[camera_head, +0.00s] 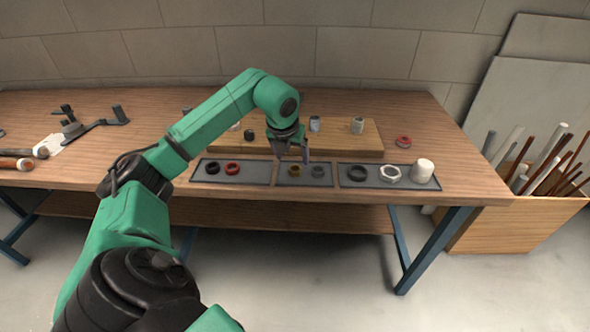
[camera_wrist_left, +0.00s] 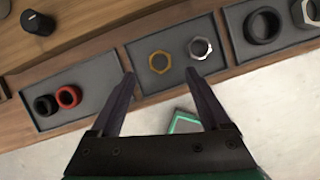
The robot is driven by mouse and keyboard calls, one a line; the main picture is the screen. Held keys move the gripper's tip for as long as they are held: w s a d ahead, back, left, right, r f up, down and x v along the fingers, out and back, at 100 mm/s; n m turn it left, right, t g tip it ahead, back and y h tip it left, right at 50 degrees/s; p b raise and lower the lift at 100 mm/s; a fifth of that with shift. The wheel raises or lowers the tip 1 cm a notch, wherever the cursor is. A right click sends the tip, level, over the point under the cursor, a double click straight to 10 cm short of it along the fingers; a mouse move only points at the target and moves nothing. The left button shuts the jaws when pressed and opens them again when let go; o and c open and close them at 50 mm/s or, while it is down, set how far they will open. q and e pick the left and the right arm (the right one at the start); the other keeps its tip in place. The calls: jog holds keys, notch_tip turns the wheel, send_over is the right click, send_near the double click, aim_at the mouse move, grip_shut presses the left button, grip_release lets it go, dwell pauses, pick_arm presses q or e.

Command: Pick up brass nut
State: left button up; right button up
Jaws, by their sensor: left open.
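The brass nut (camera_head: 294,170) lies flat in the middle dark tray (camera_head: 304,183) near the front of the bench. In the left wrist view the brass nut (camera_wrist_left: 160,62) is a gold hexagonal ring, and a silver nut (camera_wrist_left: 199,48) lies just to its right. My left gripper (camera_head: 292,155) is above the middle tray in the head view. In the left wrist view its two fingers (camera_wrist_left: 162,88) are spread apart and empty, with the brass nut beyond and between their tips, not touched. My right gripper is not in view.
The left tray (camera_head: 258,181) holds a black and a red ring. The right tray (camera_head: 350,183) holds a dark ring, a white nut and a white cap. A raised wooden board (camera_head: 345,150) with fittings lies behind. A red ring (camera_head: 403,142) is at the right.

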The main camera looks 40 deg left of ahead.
aim_at(294, 175)
pick_arm(q)
jog(key=p+x, duration=0.1)
jog(key=x, duration=0.4)
jog(key=shift+s+d+f+p, duration=0.1)
jog(key=shift+s+f+p, duration=0.05)
jog(key=shift+p, duration=0.15)
jog(key=shift+f, duration=0.45)
jog(key=shift+r, duration=0.1)
grip_shut()
